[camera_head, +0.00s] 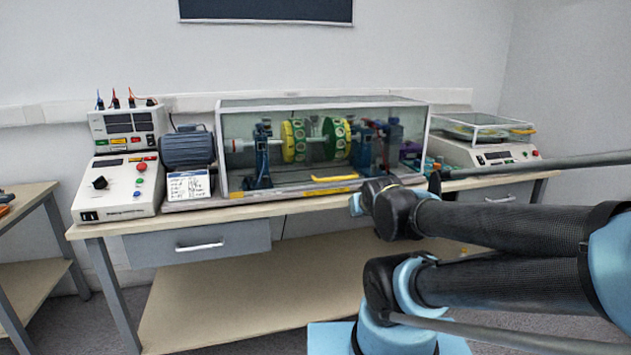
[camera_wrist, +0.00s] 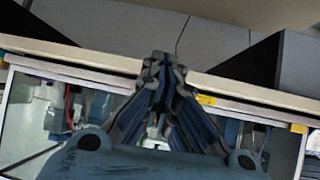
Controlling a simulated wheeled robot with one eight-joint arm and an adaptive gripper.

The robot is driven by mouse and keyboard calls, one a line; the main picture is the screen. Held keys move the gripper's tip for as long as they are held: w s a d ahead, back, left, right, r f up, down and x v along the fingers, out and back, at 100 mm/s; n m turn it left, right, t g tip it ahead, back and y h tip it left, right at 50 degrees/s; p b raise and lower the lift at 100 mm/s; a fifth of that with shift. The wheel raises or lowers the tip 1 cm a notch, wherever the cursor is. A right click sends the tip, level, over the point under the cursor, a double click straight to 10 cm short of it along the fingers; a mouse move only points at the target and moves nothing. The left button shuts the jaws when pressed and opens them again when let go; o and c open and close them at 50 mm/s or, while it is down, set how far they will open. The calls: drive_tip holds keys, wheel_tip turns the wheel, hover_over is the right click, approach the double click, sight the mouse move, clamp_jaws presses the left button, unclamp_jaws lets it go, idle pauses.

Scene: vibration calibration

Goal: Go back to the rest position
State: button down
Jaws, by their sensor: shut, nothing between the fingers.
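My gripper (camera_wrist: 162,66) is shut and empty in the wrist view, its fingertips together in front of the bench edge. In the head view my folded arm fills the lower right, and the gripper's fingers cannot be made out there. The vibration rig stands on the bench under a clear cover (camera_head: 240,120). Inside are yellow-green discs (camera_head: 293,141) on a shaft and blue supports. A yellow handle (camera_head: 335,178) is on the front of the cover. Part of the cover also shows in the wrist view (camera_wrist: 22,115), beyond the gripper.
The bench (camera_head: 290,205) has a drawer (camera_head: 197,241) at left and a lower shelf (camera_head: 235,300). A control unit (camera_head: 122,185) and a motor (camera_head: 186,149) stand left of the cover. Another instrument (camera_head: 495,155) stands at right. A side table (camera_head: 28,200) is at far left.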

drive_tip(key=s+d+f+g, duration=0.2)
drive_tip(key=s+f+g, duration=0.1)
drive_tip(key=s, duration=0.4)
drive_tip(key=s+d+f+m+g+h, duration=0.1)
drive_tip(key=s+d+f+g, duration=0.2)
drive_tip(key=s+g, duration=0.2)
drive_tip(key=s, duration=0.2)
drive_tip(key=shift+s+m+g, duration=0.3)
drive_tip(key=shift+s, duration=0.1)
drive_tip(key=shift+f, duration=0.1)
